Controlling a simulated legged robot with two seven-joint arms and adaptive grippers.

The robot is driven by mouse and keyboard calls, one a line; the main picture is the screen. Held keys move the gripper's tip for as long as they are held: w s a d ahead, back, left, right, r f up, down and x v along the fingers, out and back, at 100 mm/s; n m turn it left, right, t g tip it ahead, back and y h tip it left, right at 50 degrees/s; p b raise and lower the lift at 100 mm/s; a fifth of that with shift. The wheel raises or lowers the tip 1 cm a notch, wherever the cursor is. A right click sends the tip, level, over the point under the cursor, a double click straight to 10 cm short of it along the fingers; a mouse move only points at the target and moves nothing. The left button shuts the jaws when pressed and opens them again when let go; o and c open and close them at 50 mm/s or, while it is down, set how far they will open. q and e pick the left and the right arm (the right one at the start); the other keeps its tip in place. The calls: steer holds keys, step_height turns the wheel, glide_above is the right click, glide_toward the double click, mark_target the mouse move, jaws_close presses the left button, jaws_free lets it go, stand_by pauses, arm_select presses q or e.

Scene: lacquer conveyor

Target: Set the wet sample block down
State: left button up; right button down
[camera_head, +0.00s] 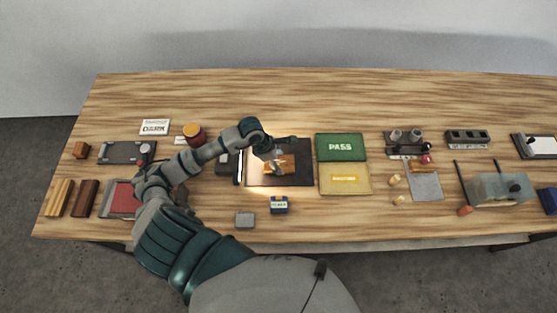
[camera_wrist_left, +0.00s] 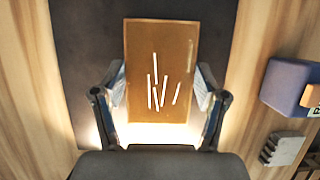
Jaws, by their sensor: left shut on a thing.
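The sample block (camera_wrist_left: 150,45) is a flat orange-brown rectangle with several white streaks on its face. My left gripper (camera_wrist_left: 160,88) is shut on it, with one finger at each long side. In the head view the gripper (camera_head: 283,157) is over the dark mat (camera_head: 299,179) at the middle of the table, and the block (camera_head: 287,167) shows partly under the fingers in bright light. I cannot tell whether the block touches the mat. My right gripper is not in view.
A green PASS mat (camera_head: 341,147) and a yellow mat (camera_head: 345,179) lie just right of the dark mat.

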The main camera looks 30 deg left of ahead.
arm_select(q)
steer(key=o, duration=1.1)
steer(key=shift+a, duration=0.1)
steer(key=shift+c, duration=0.2)
steer(key=shift+o, duration=0.7)
steer(key=shift+a, duration=0.1)
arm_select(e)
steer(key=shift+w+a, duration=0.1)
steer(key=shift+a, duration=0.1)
arm_select(q)
steer(key=v, duration=1.2)
steer(key=shift+b, duration=0.4)
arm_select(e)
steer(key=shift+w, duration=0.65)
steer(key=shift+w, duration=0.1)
